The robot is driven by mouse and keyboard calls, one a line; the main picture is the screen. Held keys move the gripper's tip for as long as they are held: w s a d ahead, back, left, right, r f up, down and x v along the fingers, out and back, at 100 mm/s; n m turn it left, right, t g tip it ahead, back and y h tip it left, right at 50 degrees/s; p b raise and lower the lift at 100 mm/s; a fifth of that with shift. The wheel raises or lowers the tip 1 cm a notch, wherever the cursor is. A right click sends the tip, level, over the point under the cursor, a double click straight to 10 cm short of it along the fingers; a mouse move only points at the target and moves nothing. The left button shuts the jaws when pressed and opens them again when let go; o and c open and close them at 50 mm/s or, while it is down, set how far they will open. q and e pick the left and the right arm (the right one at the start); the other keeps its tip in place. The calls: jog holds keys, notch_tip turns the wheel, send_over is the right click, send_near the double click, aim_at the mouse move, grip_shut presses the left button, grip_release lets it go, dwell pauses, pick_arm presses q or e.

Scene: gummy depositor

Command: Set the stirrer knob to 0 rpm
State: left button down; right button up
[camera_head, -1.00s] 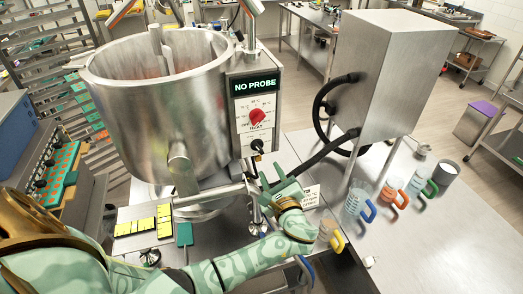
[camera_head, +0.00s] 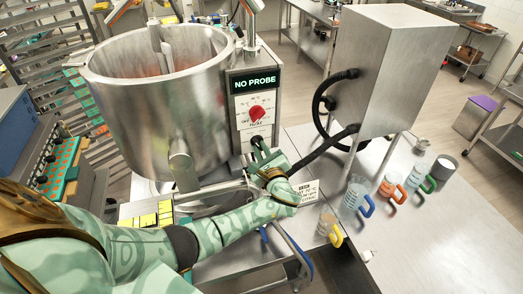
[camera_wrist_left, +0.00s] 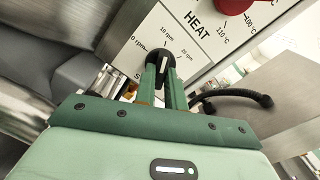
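The black stirrer knob (camera_wrist_left: 160,60) is on the white panel, below the HEAT scale; it also shows in the head view (camera_head: 256,142). Marks for 0, 10 and 20 rpm run around it from left to right. Its white pointer line points up, roughly at 10 rpm. My left gripper (camera_wrist_left: 160,74) is at the knob, with one green finger on each side and a narrow gap between them. Whether the fingers press on the knob is not clear. The left gripper also shows in the head view (camera_head: 262,160). My right gripper is not in view.
The red heat knob (camera_head: 257,113) sits just above, under the NO PROBE display (camera_head: 254,83). The large steel kettle (camera_head: 160,100) stands left. A steel box (camera_head: 385,75) with black hoses is right. Several jugs, one yellow-handled (camera_head: 335,236), stand on the right table.

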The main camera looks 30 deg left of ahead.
pick_arm(q)
jog(key=shift+f, duration=0.1)
jog(key=n+b, duration=0.2)
jog(key=shift+f+b, duration=0.15)
jog(key=shift+b, duration=0.2)
jog(key=n+b, duration=0.7)
jog(key=shift+b, duration=0.4)
jog(key=shift+r+n+b, duration=0.2)
jog(key=shift+n+b, duration=1.25)
jog(key=shift+n, duration=0.05)
jog(key=c, duration=1.5)
grip_release()
jog(key=shift+o, duration=0.2)
jog(key=shift+r, duration=0.1)
